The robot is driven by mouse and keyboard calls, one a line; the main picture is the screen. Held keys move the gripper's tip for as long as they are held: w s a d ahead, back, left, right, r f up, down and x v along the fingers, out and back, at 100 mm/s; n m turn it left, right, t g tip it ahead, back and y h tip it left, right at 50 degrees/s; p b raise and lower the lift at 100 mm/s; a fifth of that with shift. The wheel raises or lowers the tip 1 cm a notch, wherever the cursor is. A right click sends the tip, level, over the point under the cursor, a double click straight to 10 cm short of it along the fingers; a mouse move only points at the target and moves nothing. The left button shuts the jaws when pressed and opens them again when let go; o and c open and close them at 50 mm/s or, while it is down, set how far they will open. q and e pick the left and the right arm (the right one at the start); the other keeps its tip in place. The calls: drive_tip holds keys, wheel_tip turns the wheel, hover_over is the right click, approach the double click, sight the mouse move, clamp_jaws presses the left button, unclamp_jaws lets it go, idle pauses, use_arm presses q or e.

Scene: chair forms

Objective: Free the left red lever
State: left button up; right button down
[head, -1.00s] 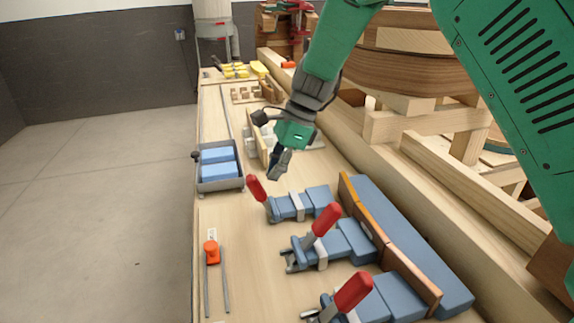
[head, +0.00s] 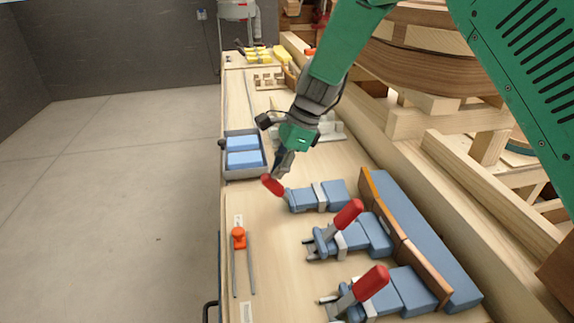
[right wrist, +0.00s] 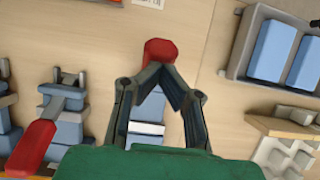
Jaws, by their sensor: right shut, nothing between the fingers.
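The left red lever (head: 272,185) is the farthest of three red-handled clamps. Its handle leans left from its clamp (head: 318,196) on a blue block. My right gripper (head: 282,166) is right at this handle in the head view. In the right wrist view, the gripper (right wrist: 165,69) has its fingertips together at the near end of the red handle (right wrist: 160,50), with nothing between them. They look very close to the handle; contact is not clear. The middle red lever (head: 348,214) and the nearest red lever (head: 374,283) point up and right. My left gripper is out of view.
A grey bin with blue blocks (head: 262,172) stands at the bench's left edge. An orange-headed tool (head: 238,238) lies nearer. A long blue form with a wooden strip (head: 420,245) runs along the right. Bare bench lies left of the clamps.

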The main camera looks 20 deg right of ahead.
drive_tip(key=shift+s+a+r, duration=0.1)
drive_tip(key=shift+a+r, duration=0.05)
drive_tip(key=shift+a, duration=0.5)
use_arm(q)
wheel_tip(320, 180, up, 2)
drive_tip(key=p, duration=0.2)
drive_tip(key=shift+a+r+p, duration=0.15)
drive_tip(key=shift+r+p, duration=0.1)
drive_tip(key=shift+p, duration=0.15)
use_arm(e)
drive_tip(key=v, duration=1.3)
drive_tip(key=shift+d, duration=0.4)
